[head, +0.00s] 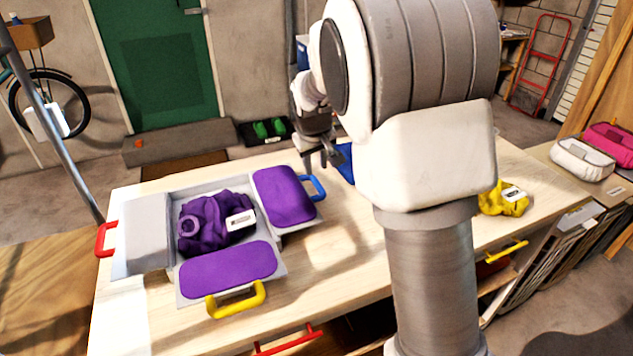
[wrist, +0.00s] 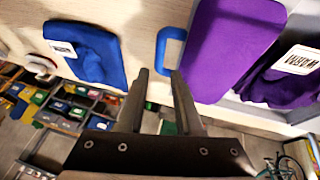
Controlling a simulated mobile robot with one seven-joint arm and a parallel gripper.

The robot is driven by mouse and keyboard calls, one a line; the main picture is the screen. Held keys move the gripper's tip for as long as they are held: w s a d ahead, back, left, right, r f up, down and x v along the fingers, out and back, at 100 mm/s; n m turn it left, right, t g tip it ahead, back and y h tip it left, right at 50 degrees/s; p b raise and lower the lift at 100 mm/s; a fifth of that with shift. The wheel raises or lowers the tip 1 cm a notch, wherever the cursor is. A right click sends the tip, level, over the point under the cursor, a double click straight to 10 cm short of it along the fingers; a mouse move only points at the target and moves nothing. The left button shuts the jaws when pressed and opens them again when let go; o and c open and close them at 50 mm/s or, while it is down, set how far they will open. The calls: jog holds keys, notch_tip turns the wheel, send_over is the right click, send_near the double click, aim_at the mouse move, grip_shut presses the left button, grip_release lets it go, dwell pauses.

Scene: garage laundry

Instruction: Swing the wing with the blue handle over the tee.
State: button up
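The wing with the blue handle (head: 285,196) has a purple pad and lies opened out to the right of the grey folding tray. Its blue handle (head: 317,188) points right, away from the tray. The tee (head: 203,222) is a crumpled purple cloth with a white label, in the middle of the tray; part of it shows in the wrist view (wrist: 285,88). My gripper (head: 325,158) is open and empty, just behind the blue handle. In the wrist view its fingertips are close to the handle (wrist: 161,48); I cannot tell whether they touch.
A front wing (head: 228,264) with a purple pad and yellow handle lies opened out. A grey panel (head: 147,233) with a red handle is at the left. A blue cloth (wrist: 87,52) lies close to my gripper. A yellow cloth (head: 500,203) lies at the table's right.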

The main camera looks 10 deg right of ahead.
aim_at(317, 183)
jog(key=b+x, duration=0.1)
jog(key=x, duration=0.7)
jog(key=shift+w, duration=0.1)
jog(key=shift+c, duration=0.2)
grip_shut()
dwell(1.0)
